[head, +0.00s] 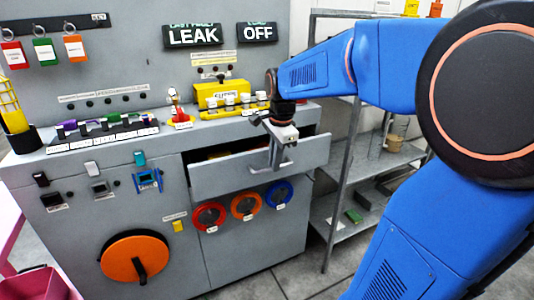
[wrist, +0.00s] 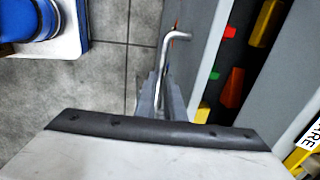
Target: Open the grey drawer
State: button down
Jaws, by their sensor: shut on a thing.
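The grey drawer (head: 225,178) stands partly pulled out of the grey cabinet in the head view. Its front is at the upper right of the cabinet, and part of its inside shows behind it. My gripper (head: 279,158) is in front of the drawer and shut on its metal handle. In the wrist view the bent silver handle (wrist: 166,50) runs down between my gripper's fingers (wrist: 160,98). The grey drawer front (wrist: 205,65) lies to the right of the handle there. Coloured pieces (wrist: 233,88) lie inside the drawer.
Red, orange and blue round ports (head: 244,206) sit below the drawer. An orange disc with a black handle (head: 135,257) is lower left. A yellow device (head: 221,93) stands on the cabinet top. Metal shelves (head: 350,168) stand close at the right. Tiled floor shows in front.

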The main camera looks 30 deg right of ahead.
jog(key=s, duration=0.9)
jog(key=shift+s+a, duration=0.2)
jog(key=shift+s, duration=0.15)
jog(key=c, duration=1.8)
grip_release()
jog(key=shift+c, duration=0.2)
jog(key=shift+r, duration=0.1)
jog(key=s+r, duration=0.3)
jog(key=r, duration=1.4)
jog(key=shift+s, duration=0.15)
jog(key=shift+f, duration=0.15)
jog(key=s+a+f+n+t, duration=0.1)
jog(key=s+a+f+n, duration=0.1)
jog(key=f+n, duration=0.4)
jog(key=s+a+f+n, duration=0.3)
jog(key=f+n, duration=0.3)
jog(key=f, duration=0.2)
jog(key=s+a+f+n+t, duration=0.1)
jog(key=s+a+f+n, duration=0.1)
jog(key=s+f+n, duration=0.3)
notch_tip(320, 180, down, 2)
jog(key=shift+a+f+n+t, duration=0.15)
jog(key=shift+f+n+t, duration=0.15)
jog(key=shift+n, duration=0.4)
